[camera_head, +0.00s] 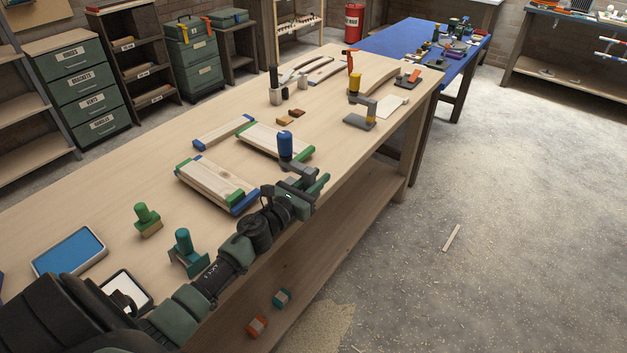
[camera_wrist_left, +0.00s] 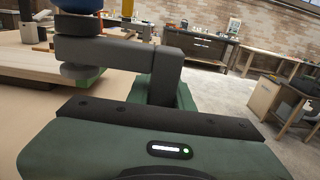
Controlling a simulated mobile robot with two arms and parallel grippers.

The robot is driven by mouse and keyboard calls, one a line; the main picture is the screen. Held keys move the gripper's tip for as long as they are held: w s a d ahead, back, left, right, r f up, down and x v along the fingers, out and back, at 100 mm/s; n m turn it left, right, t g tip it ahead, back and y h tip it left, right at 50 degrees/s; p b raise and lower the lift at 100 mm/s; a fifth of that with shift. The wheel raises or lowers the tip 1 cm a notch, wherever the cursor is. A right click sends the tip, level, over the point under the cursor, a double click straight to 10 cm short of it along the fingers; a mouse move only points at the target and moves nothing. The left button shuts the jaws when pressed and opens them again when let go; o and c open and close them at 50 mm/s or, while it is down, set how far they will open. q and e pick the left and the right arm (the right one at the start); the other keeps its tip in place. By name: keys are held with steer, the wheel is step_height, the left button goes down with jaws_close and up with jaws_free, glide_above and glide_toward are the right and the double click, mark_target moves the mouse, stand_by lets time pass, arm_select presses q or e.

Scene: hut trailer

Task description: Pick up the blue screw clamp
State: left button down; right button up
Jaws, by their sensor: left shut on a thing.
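The blue screw clamp, with its upright blue handle (camera_head: 285,145) and dark grey body, is at the front edge of the wooden workbench (camera_head: 110,185). My left gripper (camera_head: 306,182) is shut on its grey body. In the left wrist view the clamp's grey frame (camera_wrist_left: 105,52) stands close before the gripper's green and black parts, and only the bottom of the blue handle (camera_wrist_left: 80,4) shows at the top edge. The clamp's lower part is hidden by the gripper, so I cannot tell whether it touches the bench. My right gripper is not in view.
Boards with green and blue ends (camera_head: 208,183) lie beside the clamp. A teal clamp (camera_head: 184,243), a green-handled tool (camera_head: 145,215) and a blue-topped tray (camera_head: 70,252) are nearer. A yellow clamp (camera_head: 373,80) stands farther along. The floor at right is mostly clear.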

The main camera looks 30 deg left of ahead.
arm_select(q)
step_height(320, 180, up, 24)
steer(key=p, duration=1)
steer(key=shift+p, duration=0.3)
steer(key=shift+f, duration=0.15)
